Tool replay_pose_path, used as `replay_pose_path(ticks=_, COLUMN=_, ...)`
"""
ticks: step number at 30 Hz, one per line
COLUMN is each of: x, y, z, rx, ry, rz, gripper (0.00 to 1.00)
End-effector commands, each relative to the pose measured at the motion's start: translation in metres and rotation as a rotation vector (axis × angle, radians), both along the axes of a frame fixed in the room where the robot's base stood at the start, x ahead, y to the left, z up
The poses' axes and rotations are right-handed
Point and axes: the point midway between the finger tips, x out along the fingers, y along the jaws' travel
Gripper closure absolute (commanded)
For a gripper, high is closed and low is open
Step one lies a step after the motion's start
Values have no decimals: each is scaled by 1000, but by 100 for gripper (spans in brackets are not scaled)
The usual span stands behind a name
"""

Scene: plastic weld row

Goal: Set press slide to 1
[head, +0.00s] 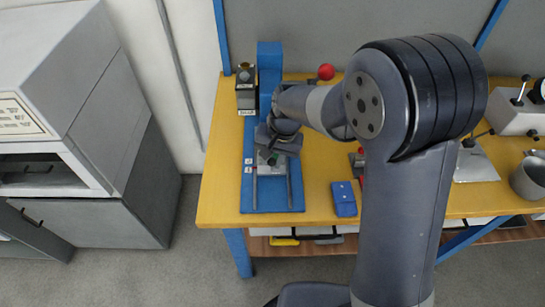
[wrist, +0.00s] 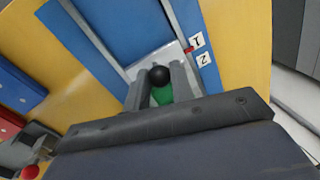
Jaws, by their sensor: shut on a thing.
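The press slide is a pale grey carriage (head: 271,167) on two rails over a blue base plate (head: 272,204). In the wrist view the carriage (wrist: 139,69) carries a black ball knob (wrist: 159,76) above a green part (wrist: 162,95). My gripper (wrist: 160,80) is shut on the knob, one finger on each side. In the head view my gripper (head: 274,150) covers most of the knob. A red pointer (wrist: 188,50) on the carriage edge lies between the labels 1 (wrist: 196,41) and 2 (wrist: 205,58), nearer to 1.
A blue press column (head: 269,65) stands behind the slide, with a dark boxed unit (head: 246,90) beside it. A blue block (head: 344,199) lies to the right on the yellow table (head: 222,205). A grey cabinet (head: 85,200) stands left, across a gap.

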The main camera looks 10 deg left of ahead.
Motion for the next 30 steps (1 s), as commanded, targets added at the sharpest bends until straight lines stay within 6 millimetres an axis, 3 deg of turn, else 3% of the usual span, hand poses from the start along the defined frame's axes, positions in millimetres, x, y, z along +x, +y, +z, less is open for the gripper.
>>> replay_pose_path(ticks=3, x=1, y=0, z=1, rx=0, ry=-2, rz=1, gripper=100)
replay_pose_path(ticks=4, x=1, y=0, z=1, rx=0, ry=-2, rz=1, gripper=74)
replay_pose_path(ticks=11, x=0, y=0, z=1, rx=0, ry=-1, rz=1, gripper=56)
replay_pose_path(ticks=20, x=1, y=0, z=4, rx=1, ry=-2, rz=1, gripper=56)
replay_pose_path(ticks=23, x=1, y=-2, z=16, rx=2, ry=-4, rz=0, gripper=56)
replay_pose_path(ticks=30, x=2, y=-12, z=64, rx=3, ry=-6, rz=0, gripper=56)
